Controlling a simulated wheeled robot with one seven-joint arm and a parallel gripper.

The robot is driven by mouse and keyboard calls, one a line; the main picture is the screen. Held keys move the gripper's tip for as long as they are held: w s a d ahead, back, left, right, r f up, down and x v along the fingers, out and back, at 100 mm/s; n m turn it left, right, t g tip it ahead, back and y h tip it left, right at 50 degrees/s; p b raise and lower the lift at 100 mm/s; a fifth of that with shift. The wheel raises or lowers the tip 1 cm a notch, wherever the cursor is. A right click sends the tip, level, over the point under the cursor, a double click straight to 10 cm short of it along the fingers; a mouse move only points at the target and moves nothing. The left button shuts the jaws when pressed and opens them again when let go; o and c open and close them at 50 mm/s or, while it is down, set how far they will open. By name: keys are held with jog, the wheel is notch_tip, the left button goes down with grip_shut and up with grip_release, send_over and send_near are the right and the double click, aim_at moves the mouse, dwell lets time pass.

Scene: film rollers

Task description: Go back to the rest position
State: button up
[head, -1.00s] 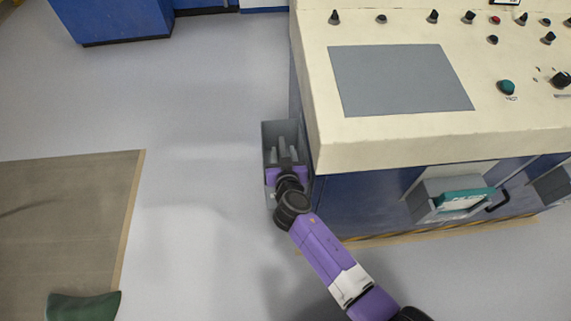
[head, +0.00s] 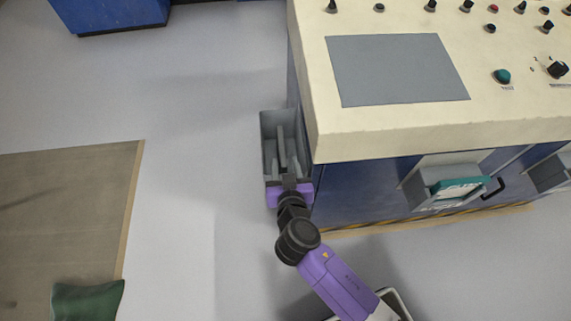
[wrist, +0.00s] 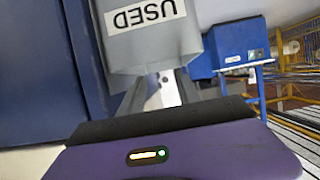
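My gripper (head: 286,166) is at the near end of a grey open-topped bin (head: 267,148) on the left side of the cream-topped machine. Its two grey fingers stand apart, with a clear gap between them, and I see nothing held. In the wrist view the fingers of my gripper (wrist: 155,92) point towards the bin, whose label reads "USED" upside down (wrist: 146,17). A long grey piece (head: 280,138) shows inside the bin; I cannot tell if it is a roller or part of the bin. My purple wrist hides the bin's near edge.
The machine (head: 420,125) fills the right, close beside my arm. A grey holder with a teal-edged piece (head: 458,190) sits on its front. A brown mat (head: 60,215) and green object (head: 88,301) lie at left. The floor between mat and bin is clear.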

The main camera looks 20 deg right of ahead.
dwell(0.4)
jog(key=a+r+n+y, duration=0.1)
jog(key=a+r+n+t+y, duration=0.1)
jog(key=a+r+n+y, duration=0.1)
jog(key=a, duration=0.1)
jog(key=shift+w+r, duration=0.15)
jog(key=shift+w, duration=0.15)
jog(key=s+d+r, duration=0.2)
jog(key=s+r, duration=0.3)
jog(key=s, duration=0.6)
jog(key=s+d+r+p, duration=0.1)
jog(key=s+d+r, duration=0.2)
jog(key=s+r, duration=0.3)
jog(key=s+d+r+t+y+p, duration=0.1)
jog(key=s+r, duration=0.4)
jog(key=s, duration=1.1)
jog(key=shift+s+d+r+n, duration=0.25)
jog(key=shift+s+d+n, duration=0.1)
jog(key=shift+d, duration=0.35)
jog(key=shift+d, duration=0.1)
